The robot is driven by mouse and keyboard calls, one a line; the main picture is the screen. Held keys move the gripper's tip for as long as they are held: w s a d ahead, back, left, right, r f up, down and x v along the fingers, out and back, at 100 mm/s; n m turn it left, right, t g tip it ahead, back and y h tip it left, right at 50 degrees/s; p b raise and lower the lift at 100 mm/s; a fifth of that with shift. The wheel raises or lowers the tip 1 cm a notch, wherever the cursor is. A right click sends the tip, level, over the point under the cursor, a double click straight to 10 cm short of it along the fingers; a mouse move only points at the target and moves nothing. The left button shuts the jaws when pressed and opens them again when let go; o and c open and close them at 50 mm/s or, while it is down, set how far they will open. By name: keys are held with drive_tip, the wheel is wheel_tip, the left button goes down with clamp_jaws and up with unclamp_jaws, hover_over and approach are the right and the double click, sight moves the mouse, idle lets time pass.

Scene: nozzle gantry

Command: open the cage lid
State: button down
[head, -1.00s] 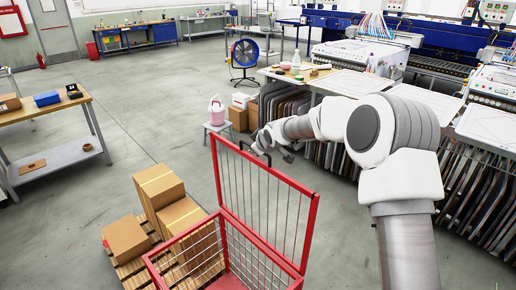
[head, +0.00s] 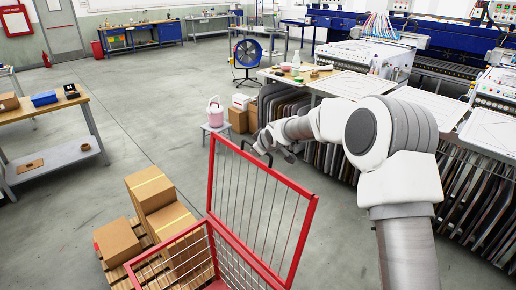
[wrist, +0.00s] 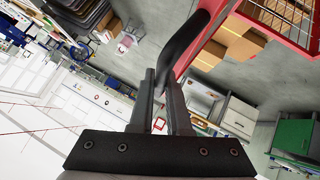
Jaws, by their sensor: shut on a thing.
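The cage lid (head: 298,201) is a red-framed panel of grey bars. In the head view it stands raised, tilted up from the red cage (head: 211,248) below it. A black handle (wrist: 185,45) is fixed to the lid's top frame. My gripper (head: 262,150) is at this handle, at the lid's upper edge. In the wrist view its two fingers (wrist: 163,82) are closed around the lower end of the handle. The lid's red frame also shows at the upper right of the wrist view. The cage's lower part is out of view.
Cardboard boxes (head: 152,190) on a wooden pallet (head: 118,272) stand just left of the cage. The printing table with hanging screens (head: 330,150) is at the right.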

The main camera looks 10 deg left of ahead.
drive_tip(key=shift+w+d, duration=0.1)
drive_tip(key=shift+w, duration=0.1)
idle(0.4)
drive_tip(key=c, duration=0.9)
unclamp_jaws()
drive_tip(key=b+v, duration=0.1)
drive_tip(key=v, duration=1.6)
drive_tip(key=shift+s+d+r, duration=0.1)
drive_tip(key=shift+d+r, duration=0.05)
drive_tip(key=shift+d, duration=0.05)
